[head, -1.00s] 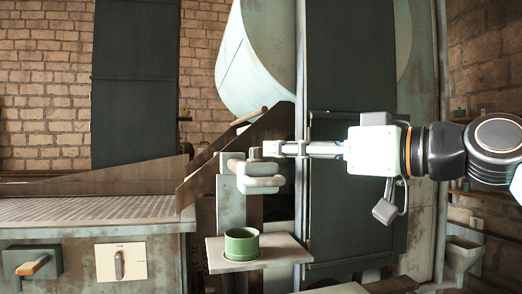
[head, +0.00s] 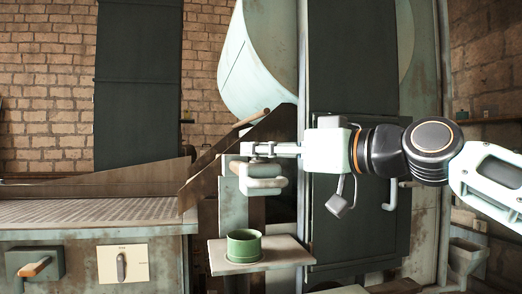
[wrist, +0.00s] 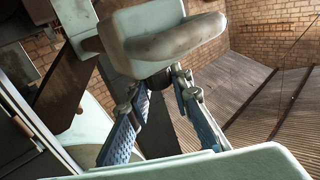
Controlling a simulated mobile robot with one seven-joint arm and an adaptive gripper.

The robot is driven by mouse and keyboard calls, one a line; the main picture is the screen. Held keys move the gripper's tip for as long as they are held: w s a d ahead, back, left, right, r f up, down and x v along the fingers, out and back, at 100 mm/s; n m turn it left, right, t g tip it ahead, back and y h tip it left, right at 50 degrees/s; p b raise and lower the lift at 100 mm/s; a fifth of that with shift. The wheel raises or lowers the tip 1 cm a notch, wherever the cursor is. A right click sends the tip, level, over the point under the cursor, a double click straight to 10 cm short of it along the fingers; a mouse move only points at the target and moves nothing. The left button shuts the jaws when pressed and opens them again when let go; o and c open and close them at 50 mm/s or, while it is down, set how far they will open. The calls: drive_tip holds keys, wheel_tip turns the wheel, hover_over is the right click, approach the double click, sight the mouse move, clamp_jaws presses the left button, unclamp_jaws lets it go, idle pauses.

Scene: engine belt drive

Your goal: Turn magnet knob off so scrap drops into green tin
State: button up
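A pale green block with a rounded handle (head: 264,186) stands on a post in the middle of the head view. A small dark round knob (wrist: 158,79) shows at this block in the wrist view; in the head view my fingers hide it. My gripper (head: 248,149) reaches in from the right, level with the top of the block. In the wrist view its fingers (wrist: 160,92) are spread on either side of the knob, with gaps visible. The green tin (head: 243,249) stands upright on a shelf below the block. I cannot make out any scrap.
The pale shelf (head: 288,252) holds the tin. A white panel with an upright switch (head: 122,265) and a box with a wooden-tipped lever (head: 34,268) are at lower left. A rusty chute (head: 208,170) lies left of the block. A tall dark panel (head: 350,70) stands behind my arm.

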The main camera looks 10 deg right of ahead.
clamp_jaws()
drive_tip(key=shift+f+m+t+h+b, duration=0.15)
drive_tip(key=shift+m+t+h+b, duration=0.2)
drive_tip(key=shift+b, duration=0.25)
drive_tip(key=shift+h+b, duration=0.35)
drive_tip(key=shift+h, duration=0.1)
drive_tip(key=shift+d+m+t+h+b, duration=0.1)
drive_tip(key=shift+m+t+h+b, duration=0.65)
drive_tip(key=shift+m+h+b, duration=0.35)
drive_tip(key=shift+m+h, duration=0.35)
drive_tip(key=shift+h, duration=0.25)
drive_tip(key=shift+r+m+t+h+b, duration=0.2)
drive_tip(key=shift+m+t+h+b, duration=0.25)
drive_tip(key=shift+h, duration=0.25)
drive_tip(key=o, duration=0.7)
unclamp_jaws()
